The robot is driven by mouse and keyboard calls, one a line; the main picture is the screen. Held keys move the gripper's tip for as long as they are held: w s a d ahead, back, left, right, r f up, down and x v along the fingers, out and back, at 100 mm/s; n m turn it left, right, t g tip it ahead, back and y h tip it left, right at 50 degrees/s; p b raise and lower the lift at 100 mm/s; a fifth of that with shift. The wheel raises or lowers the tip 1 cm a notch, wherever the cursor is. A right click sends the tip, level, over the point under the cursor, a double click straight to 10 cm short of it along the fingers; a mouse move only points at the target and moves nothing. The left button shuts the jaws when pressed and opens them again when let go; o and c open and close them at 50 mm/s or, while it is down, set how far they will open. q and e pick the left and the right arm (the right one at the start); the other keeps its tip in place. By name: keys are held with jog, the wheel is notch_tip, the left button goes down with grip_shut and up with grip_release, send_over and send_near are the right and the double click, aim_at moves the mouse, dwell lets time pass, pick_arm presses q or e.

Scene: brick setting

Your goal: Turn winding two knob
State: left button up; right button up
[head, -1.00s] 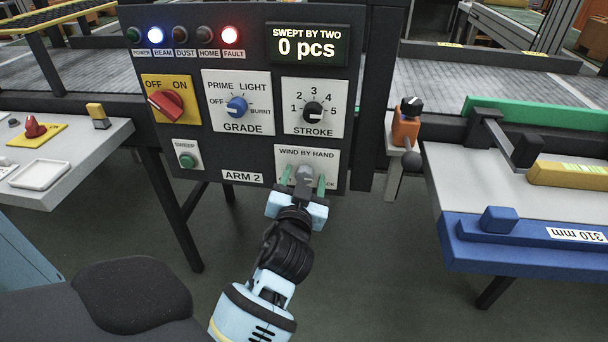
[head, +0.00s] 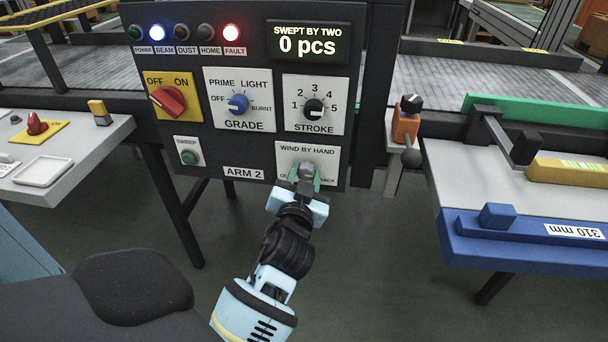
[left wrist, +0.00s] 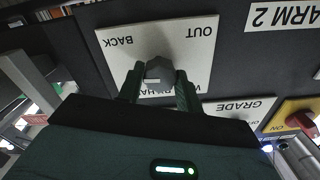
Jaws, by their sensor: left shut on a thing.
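The grey winding knob (head: 306,169) is at the lower right of the dark panel marked ARM 2, on a white plate (head: 325,152) lettered WIND BY HAND. My left gripper (head: 304,180) reaches up to it from below, its green fingers on both sides of the knob and shut on it. In the left wrist view the knob (left wrist: 158,69) sits between the two finger pads (left wrist: 158,88), with BACK and OUT upside down on the plate. The gripper partly hides the plate's lower lettering. My right gripper is not in view.
Above are the STROKE dial (head: 313,107), the blue GRADE dial (head: 238,104) and the red OFF/ON switch (head: 168,101). A green SWEEP button (head: 189,157) is at the left. The display (head: 308,43) reads 0 pcs. The blue-edged table (head: 520,256) stands at the right.

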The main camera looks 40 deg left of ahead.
pick_arm(q)
jog(key=m+p, duration=0.2)
jog(key=m, duration=0.1)
jog(key=shift+r, duration=0.1)
jog(key=m+p, duration=0.1)
jog(key=m, duration=0.1)
jog(key=shift+m, duration=0.4)
jog(key=shift+m+p, duration=0.55)
jog(key=shift+m, duration=0.35)
jog(key=shift+m+p, duration=0.4)
jog(key=shift+m, duration=0.5)
jog(key=m+p, duration=0.1)
jog(key=m, duration=0.2)
jog(key=shift+m+p, duration=0.35)
jog(key=shift+m, duration=0.05)
jog(key=m+p, duration=0.1)
jog(key=m, duration=0.2)
jog(key=shift+m+p, duration=0.8)
jog(key=shift+m, duration=0.5)
